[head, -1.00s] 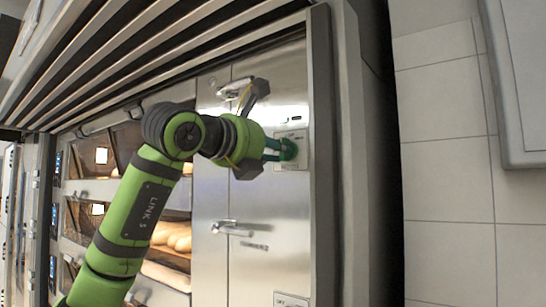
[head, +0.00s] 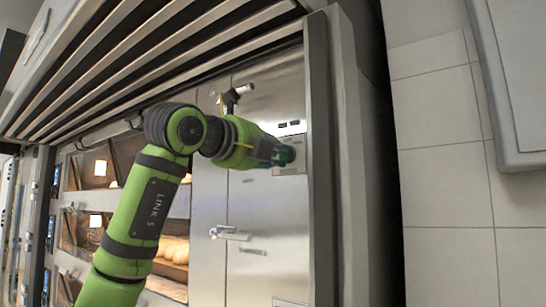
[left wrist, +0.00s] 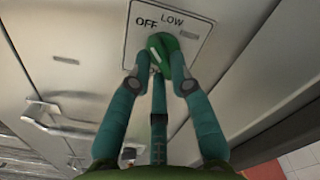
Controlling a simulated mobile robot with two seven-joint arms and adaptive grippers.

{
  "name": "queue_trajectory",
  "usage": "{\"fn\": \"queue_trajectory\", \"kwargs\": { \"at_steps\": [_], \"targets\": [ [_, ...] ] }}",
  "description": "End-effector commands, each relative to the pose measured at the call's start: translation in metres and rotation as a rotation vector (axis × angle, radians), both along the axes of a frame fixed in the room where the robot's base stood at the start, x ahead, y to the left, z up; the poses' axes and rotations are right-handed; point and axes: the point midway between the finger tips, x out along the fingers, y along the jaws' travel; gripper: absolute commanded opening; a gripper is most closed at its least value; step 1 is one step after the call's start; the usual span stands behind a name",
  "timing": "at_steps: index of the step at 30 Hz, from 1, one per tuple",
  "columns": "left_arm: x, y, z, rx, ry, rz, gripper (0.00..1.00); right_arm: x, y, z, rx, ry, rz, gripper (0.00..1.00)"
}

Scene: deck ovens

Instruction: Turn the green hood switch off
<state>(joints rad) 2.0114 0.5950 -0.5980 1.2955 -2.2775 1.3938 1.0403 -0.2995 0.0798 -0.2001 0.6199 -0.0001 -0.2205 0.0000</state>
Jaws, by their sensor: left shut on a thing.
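The green hood switch (head: 288,155) is a round knob on a pale plate (head: 291,171) on the steel front, right of centre in the head view. In the left wrist view the knob (left wrist: 165,43) sits below the printed words OFF and LOW. A pale mark shows on the knob's left side, towards OFF; its exact direction is unclear. My left gripper (head: 281,154) is shut on the knob, and its teal fingers (left wrist: 157,66) partly hide it. My right gripper is in neither view.
A steel door handle (head: 230,233) sticks out below the switch, and another handle (head: 233,97) is above. Slatted hood bars (head: 150,70) run overhead. A vertical post (head: 321,150) stands just right of the switch. Bread (head: 175,250) lies in the oven at left.

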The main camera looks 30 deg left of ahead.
Motion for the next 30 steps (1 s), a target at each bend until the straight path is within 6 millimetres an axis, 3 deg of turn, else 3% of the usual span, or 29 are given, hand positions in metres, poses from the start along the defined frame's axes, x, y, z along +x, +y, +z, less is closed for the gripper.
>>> {"fn": "queue_trajectory", "kwargs": {
  "at_steps": [18, 19, 21, 30],
  "targets": [
    [-0.0019, 0.0011, 0.0048, -0.048, -0.008, 0.003, 0.00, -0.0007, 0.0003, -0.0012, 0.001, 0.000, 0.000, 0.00],
    [-0.0019, 0.0011, 0.0048, -0.048, -0.008, 0.003, 0.25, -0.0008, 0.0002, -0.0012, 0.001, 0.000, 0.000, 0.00],
    [-0.0019, 0.0011, 0.0047, -0.048, -0.008, 0.003, 0.45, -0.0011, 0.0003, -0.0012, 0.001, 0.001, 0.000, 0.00],
    [-0.0011, 0.0002, 0.0021, -0.043, 0.000, 0.001, 0.45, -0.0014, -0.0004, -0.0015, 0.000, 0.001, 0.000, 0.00]
  ]
}}
